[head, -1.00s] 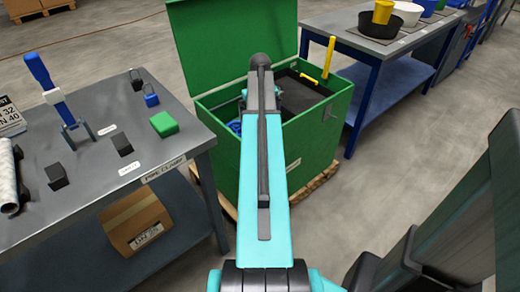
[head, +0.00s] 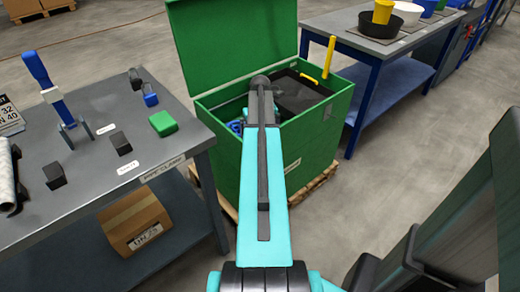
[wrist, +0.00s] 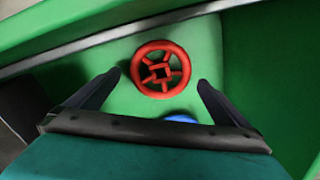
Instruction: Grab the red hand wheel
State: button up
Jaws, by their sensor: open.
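The red hand wheel (wrist: 160,69) shows in the wrist view as a ring with spokes. It lies on a green surface inside the green box, just ahead of and between my fingertips. My gripper (wrist: 158,82) is open, with one dark finger on each side and nothing between them that I can see touching. In the head view my arm reaches over the open green box (head: 245,190); the wheel and my gripper are hidden there behind the arm and the box wall.
A blue object (wrist: 181,118) sits just below the wheel, partly hidden by my gripper. The box's raised lid (head: 235,40) stands behind. A yellow-handled tool (head: 329,58) sticks up at the right. A grey table (head: 95,165) stands left, a blue bench (head: 385,50) right.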

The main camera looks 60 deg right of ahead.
jog(key=shift+f, duration=0.1)
jog(key=shift+w+f+b, duration=0.15)
jog(key=shift+f+b, duration=0.15)
jog(key=shift+f, duration=2.2)
jog(key=c, duration=1)
jog(key=shift+r, duration=0.1)
jog(key=shift+r+p, duration=0.5)
jog(key=shift+r, duration=4.45)
